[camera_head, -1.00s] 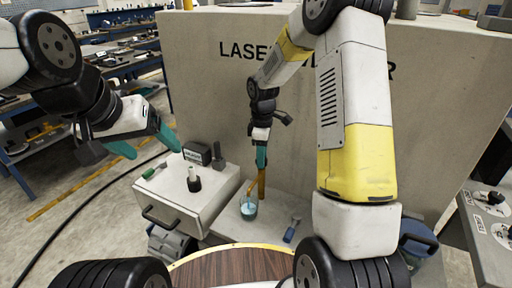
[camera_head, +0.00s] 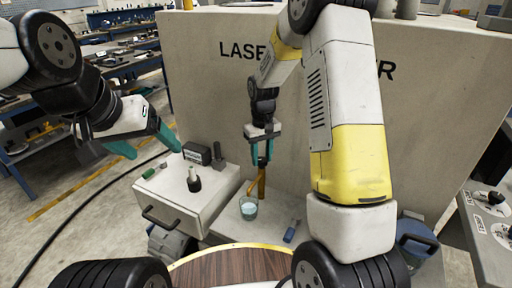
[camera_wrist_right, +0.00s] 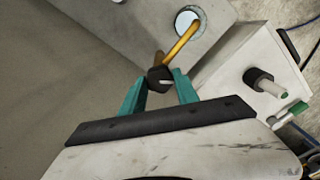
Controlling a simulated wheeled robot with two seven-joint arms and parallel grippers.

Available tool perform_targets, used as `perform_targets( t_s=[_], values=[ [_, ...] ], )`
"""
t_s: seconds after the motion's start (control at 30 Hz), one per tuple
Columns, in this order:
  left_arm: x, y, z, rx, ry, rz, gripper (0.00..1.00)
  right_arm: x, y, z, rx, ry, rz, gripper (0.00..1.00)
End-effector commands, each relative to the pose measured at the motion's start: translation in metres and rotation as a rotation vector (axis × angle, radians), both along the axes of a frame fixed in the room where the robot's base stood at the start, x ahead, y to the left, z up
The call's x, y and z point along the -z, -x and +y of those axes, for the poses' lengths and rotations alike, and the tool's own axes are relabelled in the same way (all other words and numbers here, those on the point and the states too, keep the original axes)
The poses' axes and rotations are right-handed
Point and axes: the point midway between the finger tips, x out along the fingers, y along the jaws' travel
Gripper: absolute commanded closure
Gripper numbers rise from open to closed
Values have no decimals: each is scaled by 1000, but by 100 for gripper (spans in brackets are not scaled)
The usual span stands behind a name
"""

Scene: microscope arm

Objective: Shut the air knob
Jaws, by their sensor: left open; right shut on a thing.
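A dark round knob (camera_wrist_right: 160,78) with a pale mark sits at the end of a brass pipe (camera_wrist_right: 181,43) in the right wrist view; I take it as the air knob. My right gripper (camera_wrist_right: 160,90) has its teal fingers on both sides of it, shut on it. In the head view, my right gripper (camera_head: 262,158) is at the top of the upright pipe (camera_head: 261,184), where the fingers mostly hide the knob. A glass (camera_head: 248,208) with pale content stands under the pipe's spout. My left gripper (camera_head: 146,147) is open and empty at the left, away from the pipe.
A white box (camera_head: 187,212) with a drawer handle stands left of the glass, carrying a dark-based white post (camera_head: 193,180) and a dark labelled block (camera_head: 197,153). A large beige wall (camera_head: 210,110) is behind.

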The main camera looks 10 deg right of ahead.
Motion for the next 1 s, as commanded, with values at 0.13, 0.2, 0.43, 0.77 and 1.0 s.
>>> perform_targets(
  t_s=[0.13, 0.2, 0.43, 0.77, 1.0],
  values=[
    [0, 0, 0, 0, 0, 0, 24, -1, -1, 0, 136, 0, -4, 100],
    [0, 0, 0, 0, 0, 0, 24, -1, -1, 0, 203, 0, -4, 100],
    [0, 0, 0, 0, 0, 0, 24, -1, -1, 1, 399, -1, -5, 100],
    [0, 0, 0, 0, 0, 0, 24, -1, -2, 0, 589, -1, -5, 100],
    [0, 0, 0, 0, 0, 0, 24, -1, -2, 0, 646, -1, -5, 100]
  ],
)
